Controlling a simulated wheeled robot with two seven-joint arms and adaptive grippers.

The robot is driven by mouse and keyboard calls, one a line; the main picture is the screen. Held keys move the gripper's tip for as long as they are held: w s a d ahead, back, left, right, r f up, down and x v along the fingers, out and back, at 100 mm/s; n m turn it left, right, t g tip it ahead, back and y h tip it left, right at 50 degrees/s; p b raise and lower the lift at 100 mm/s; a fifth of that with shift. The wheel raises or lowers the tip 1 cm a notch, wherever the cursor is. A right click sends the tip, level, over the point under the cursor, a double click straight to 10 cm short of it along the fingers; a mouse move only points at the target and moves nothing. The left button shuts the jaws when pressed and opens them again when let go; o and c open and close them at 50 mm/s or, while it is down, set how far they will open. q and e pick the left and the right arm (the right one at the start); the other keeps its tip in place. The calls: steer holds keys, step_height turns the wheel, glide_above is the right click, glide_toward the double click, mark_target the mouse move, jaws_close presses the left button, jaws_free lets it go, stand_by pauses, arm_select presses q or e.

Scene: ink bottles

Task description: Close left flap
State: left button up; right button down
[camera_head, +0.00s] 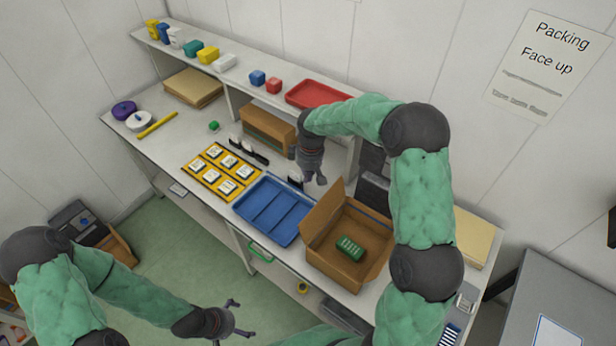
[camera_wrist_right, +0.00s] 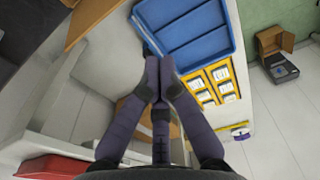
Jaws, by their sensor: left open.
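An open cardboard box (camera_head: 340,268) stands on the bench with a green ribbed item (camera_head: 350,247) inside. Its left flap (camera_head: 322,213) stands up, tilted outward over the left side. The box's right side is partly hidden by my right arm. My right gripper (camera_head: 308,180) hangs above the bench, behind and left of the flap, apart from it. In the right wrist view its fingertips (camera_wrist_right: 160,78) meet with nothing seen between them. A brown cardboard edge (camera_wrist_right: 92,20) shows there at upper left. My left gripper (camera_head: 236,319) is open and empty, low in front of the bench.
A blue divided tray (camera_head: 264,238) lies left of the box, beside a yellow tray of white labelled items (camera_head: 214,195). A brown carton (camera_head: 268,127) stands under the shelf, which bears a red tray (camera_head: 318,94).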

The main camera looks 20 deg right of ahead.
mark_target(324, 210)
step_height(324, 210, down, 8)
steer(key=s+d+p, duration=0.1)
steer(key=s+p, duration=0.1)
steer(key=shift+s+d+p, duration=0.3)
steer(key=shift+r, duration=0.1)
steer(key=shift+s, duration=0.1)
stand_by(0.4)
steer(key=shift+s+d+r+b, duration=0.15)
steer(key=shift+s+d+b, duration=0.05)
steer(key=shift+b, duration=0.25)
steer(key=shift+t, duration=0.3)
